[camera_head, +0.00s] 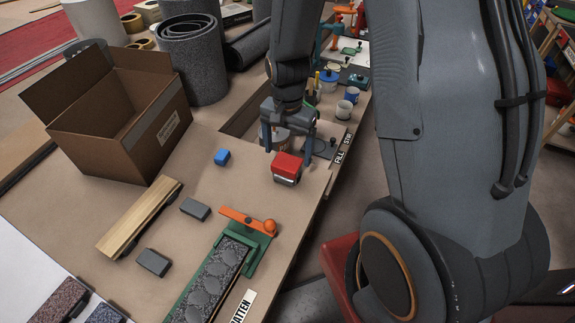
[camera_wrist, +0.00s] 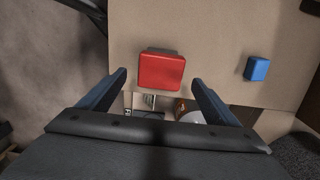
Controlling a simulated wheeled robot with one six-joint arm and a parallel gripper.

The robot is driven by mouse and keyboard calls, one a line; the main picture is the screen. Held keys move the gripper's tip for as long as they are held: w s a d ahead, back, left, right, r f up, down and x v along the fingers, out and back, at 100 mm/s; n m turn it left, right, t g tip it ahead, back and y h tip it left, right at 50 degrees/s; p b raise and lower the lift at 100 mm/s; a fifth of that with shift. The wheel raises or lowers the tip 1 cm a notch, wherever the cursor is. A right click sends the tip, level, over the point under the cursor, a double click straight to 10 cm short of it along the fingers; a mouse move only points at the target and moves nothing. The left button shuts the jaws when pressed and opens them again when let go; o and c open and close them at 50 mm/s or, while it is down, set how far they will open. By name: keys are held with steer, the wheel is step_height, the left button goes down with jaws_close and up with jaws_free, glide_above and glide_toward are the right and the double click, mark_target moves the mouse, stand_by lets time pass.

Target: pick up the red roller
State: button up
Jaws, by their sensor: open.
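The red roller (camera_head: 286,168) is a small red block with a pale and dark lower edge. It sits on the tan bench near its right edge in the head view. In the wrist view the red roller (camera_wrist: 161,71) lies just beyond the fingertips, roughly centred between them, with a dark grey part behind it. My gripper (camera_head: 290,143) is open and empty. It hangs close to the roller, on its far side in the head view. In the wrist view my gripper (camera_wrist: 158,77) has its fingers spread wider than the roller. The roller's underside is hidden.
A blue block (camera_head: 222,157) lies left of the roller. An open cardboard box (camera_head: 125,120) stands at the back left. A green fixture with an orange lever (camera_head: 243,219) lies nearer. Two grey blocks and a wooden-topped block (camera_head: 140,217) lie left. Cups and cans stand behind.

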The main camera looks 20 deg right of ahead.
mark_target(287, 162)
steer(key=shift+a+f+p, duration=0.1)
steer(key=shift+f+p, duration=0.85)
steer(key=shift+f, duration=1.7)
steer(key=c, duration=1.6)
steer(key=shift+r, duration=0.1)
